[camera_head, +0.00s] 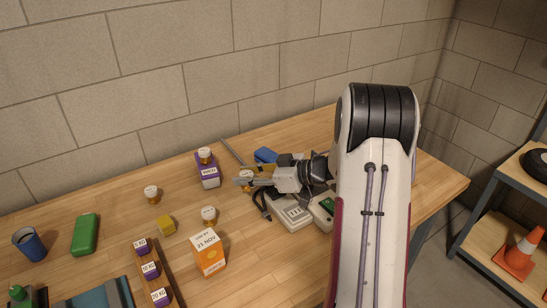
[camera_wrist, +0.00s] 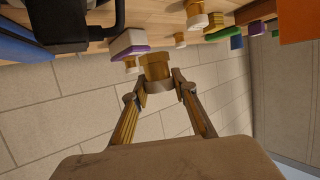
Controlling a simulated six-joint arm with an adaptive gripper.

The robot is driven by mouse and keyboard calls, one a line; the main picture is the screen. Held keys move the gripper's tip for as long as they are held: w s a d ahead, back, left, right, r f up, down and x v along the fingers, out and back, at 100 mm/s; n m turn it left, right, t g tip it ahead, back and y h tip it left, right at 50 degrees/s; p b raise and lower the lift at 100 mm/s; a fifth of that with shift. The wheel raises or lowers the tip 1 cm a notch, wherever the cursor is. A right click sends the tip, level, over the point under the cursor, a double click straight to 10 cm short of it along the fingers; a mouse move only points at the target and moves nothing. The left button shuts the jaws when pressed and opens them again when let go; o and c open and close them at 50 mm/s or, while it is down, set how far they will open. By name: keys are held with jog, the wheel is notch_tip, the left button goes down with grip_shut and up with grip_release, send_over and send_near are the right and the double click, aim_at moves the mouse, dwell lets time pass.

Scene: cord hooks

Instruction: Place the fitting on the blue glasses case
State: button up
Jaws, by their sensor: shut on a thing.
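My gripper (camera_head: 243,181) is shut on a brass fitting with a pale cap, which shows between the fingertips in the wrist view (camera_wrist: 156,72). In the head view the held fitting (camera_head: 246,174) is above the table, left of my wrist. A blue case (camera_head: 265,155) lies behind my gripper, near the wall, partly hidden by the arm. A blue surface (camera_wrist: 18,48) at the left edge of the wrist view looks like this case. The fitting appears apart from the case.
A purple-and-white box (camera_head: 208,172) with a similar fitting on top stands left of my gripper. A grey rod (camera_head: 232,153), a black cord (camera_head: 262,204) and a pale device (camera_head: 290,218) are close by.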

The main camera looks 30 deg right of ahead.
jog(key=w+d+r+m+t+h, duration=0.2)
jog(key=w+d+r+m+h, duration=0.15)
jog(key=w+d, duration=0.65)
notch_tip(320, 180, up, 2)
jog(key=m+h, duration=0.4)
jog(key=h, duration=0.2)
send_over(274, 156)
jog(key=shift+t, duration=0.4)
jog(key=shift+f, duration=0.15)
jog(key=shift+f, duration=3)
jog(key=shift+f, duration=1.85)
jog(key=shift+f, duration=0.15)
